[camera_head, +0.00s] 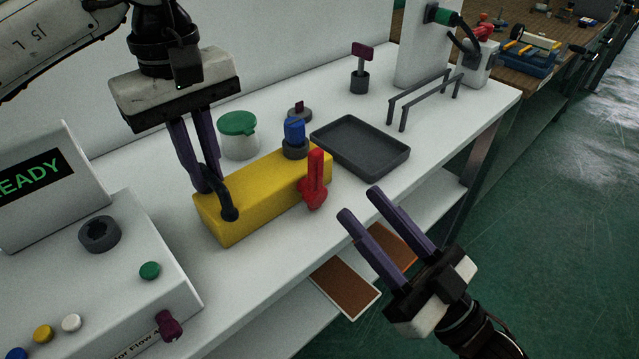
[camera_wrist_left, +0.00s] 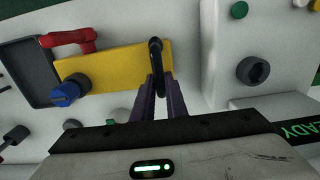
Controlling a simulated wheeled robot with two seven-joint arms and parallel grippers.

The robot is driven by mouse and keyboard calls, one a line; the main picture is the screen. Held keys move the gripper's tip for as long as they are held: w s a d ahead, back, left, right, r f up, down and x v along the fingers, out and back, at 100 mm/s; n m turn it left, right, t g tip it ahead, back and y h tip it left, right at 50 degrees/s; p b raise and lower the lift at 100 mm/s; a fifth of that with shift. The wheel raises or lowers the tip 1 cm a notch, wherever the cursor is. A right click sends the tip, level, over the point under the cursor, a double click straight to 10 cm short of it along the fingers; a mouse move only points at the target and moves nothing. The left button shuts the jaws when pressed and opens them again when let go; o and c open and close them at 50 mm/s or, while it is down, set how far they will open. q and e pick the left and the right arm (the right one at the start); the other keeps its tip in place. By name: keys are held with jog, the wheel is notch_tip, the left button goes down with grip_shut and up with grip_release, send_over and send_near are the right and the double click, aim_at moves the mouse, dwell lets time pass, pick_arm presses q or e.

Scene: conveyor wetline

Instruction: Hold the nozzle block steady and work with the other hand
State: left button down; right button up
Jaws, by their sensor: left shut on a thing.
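The yellow nozzle block (camera_head: 262,200) lies on the white bench. It carries a black curved handle (camera_head: 224,196) at its left end, a blue knob (camera_head: 295,134) on a dark collar, and a red lever (camera_head: 314,182) at its right end. My left gripper (camera_head: 212,188) is shut on the black handle, which also shows in the left wrist view (camera_wrist_left: 155,62). The block shows there too (camera_wrist_left: 108,64). My right gripper (camera_head: 360,205) is open and empty, in front of the bench edge and apart from the block.
A dark tray (camera_head: 360,146) lies right of the block. A green-lidded jar (camera_head: 238,136) stands behind it. A control box (camera_head: 110,270) with buttons and a READY screen is at left. A black rail (camera_head: 425,98) and T-handled post (camera_head: 360,72) stand at the back. Brown panels (camera_head: 345,287) lie below the edge.

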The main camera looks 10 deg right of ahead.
jog(key=shift+v, duration=2.45)
pick_arm(q)
jog(key=c, duration=1.8)
grip_release()
jog(key=shift+c, duration=0.2)
